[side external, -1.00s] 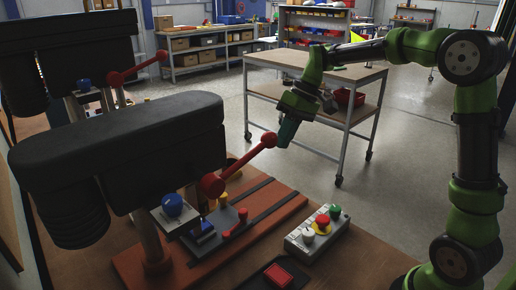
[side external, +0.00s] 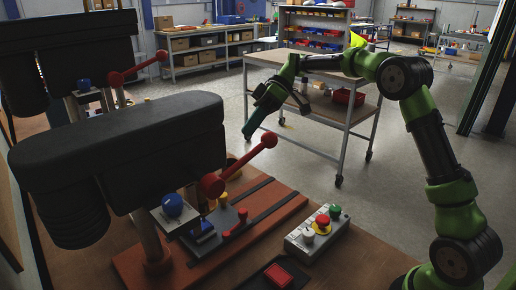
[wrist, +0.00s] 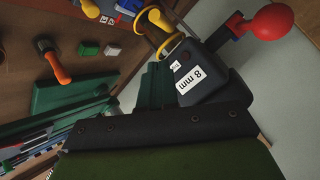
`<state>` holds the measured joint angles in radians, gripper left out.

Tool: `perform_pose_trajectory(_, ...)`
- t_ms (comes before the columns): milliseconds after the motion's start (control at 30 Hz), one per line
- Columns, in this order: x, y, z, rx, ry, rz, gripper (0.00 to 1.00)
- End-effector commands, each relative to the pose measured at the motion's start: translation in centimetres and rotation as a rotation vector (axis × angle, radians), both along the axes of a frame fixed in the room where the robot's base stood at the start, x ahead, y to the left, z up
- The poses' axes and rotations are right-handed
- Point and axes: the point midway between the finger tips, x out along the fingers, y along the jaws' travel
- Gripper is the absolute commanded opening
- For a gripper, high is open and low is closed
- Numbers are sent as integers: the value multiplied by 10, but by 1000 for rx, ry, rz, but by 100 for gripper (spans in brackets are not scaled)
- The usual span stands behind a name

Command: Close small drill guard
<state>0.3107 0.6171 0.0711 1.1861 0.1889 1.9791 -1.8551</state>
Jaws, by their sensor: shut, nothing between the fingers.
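My gripper (side external: 247,134) points down, shut and empty, beyond the front drill's red lever in the side view. Its dark green fingers (wrist: 153,88) show in the wrist view beside a black drill head labelled "8 mm" (wrist: 197,76). A yellow looped part (wrist: 168,46), which looks like the guard, is just above the fingers; I cannot tell whether they touch it. A red ball lever (wrist: 268,21) sticks out at upper right. The side view has a front black drill (side external: 120,140) and a rear one (side external: 70,42); I cannot tell which is the labelled one.
A control box (side external: 318,232) with coloured buttons and a red pad (side external: 279,274) lie at the front. The front drill's baseplate (side external: 255,215) holds a vise. A wheeled table (side external: 325,70) stands behind my arm. A brown board with tools (wrist: 35,25) fills the wrist view's left.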

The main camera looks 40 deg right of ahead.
Motion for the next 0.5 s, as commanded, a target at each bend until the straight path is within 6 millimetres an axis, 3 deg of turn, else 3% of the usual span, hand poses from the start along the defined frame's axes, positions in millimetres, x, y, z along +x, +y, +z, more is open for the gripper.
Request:
perform_pose_trajectory(200,-2,35,-29,-1,3,0,0)
perform_pose_trajectory(500,-17,41,-56,-1,1,-2,0)
